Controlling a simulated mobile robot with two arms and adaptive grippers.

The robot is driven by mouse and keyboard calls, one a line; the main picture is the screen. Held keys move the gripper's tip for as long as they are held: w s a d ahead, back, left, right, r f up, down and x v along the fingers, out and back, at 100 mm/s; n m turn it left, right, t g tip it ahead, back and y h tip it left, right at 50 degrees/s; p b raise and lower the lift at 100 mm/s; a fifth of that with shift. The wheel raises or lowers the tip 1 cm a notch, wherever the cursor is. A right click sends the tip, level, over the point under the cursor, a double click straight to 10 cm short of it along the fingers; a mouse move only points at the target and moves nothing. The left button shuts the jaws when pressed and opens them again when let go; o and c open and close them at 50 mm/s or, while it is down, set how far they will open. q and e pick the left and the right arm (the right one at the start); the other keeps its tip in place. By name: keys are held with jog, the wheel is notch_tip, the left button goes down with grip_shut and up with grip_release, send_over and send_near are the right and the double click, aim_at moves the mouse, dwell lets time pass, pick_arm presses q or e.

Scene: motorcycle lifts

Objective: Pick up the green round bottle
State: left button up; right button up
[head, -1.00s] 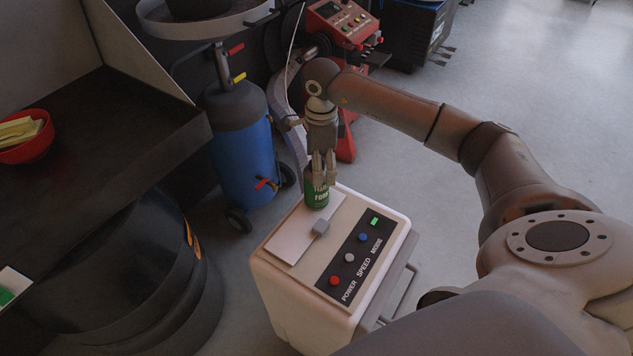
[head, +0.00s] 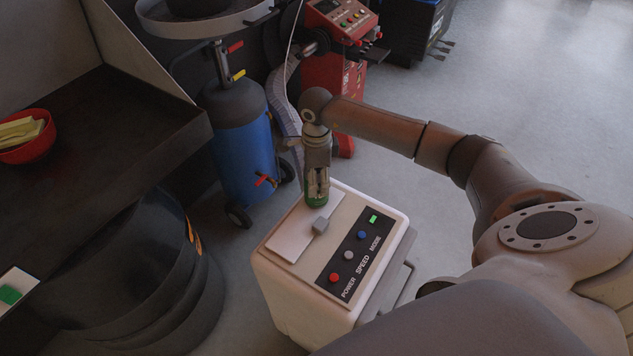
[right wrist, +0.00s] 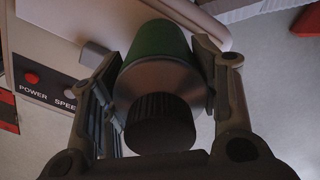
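The green round bottle (head: 316,201) stands upright on the white machine. In the right wrist view the bottle (right wrist: 158,50) shows its dark ribbed cap, grey metal shoulder and green body. My right gripper (head: 318,186) has come down over it from above and hides its upper part in the head view. The right gripper's fingers (right wrist: 165,95) are spread, one on each side of the bottle. They are very close to it; I cannot tell whether they touch. My left gripper is not in view.
The white machine (head: 268,262) has a grey knob (head: 320,225) near the bottle and a button panel (head: 349,257). A blue tank (head: 243,155) stands behind it and a red machine (head: 341,88) farther back. A dark bench with a red bowl (head: 46,149) is at left.

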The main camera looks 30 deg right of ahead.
jog(key=c, duration=0.5)
jog(key=shift+c, duration=0.2)
jog(key=shift+w+r, duration=0.1)
jog(key=shift+r, duration=0.05)
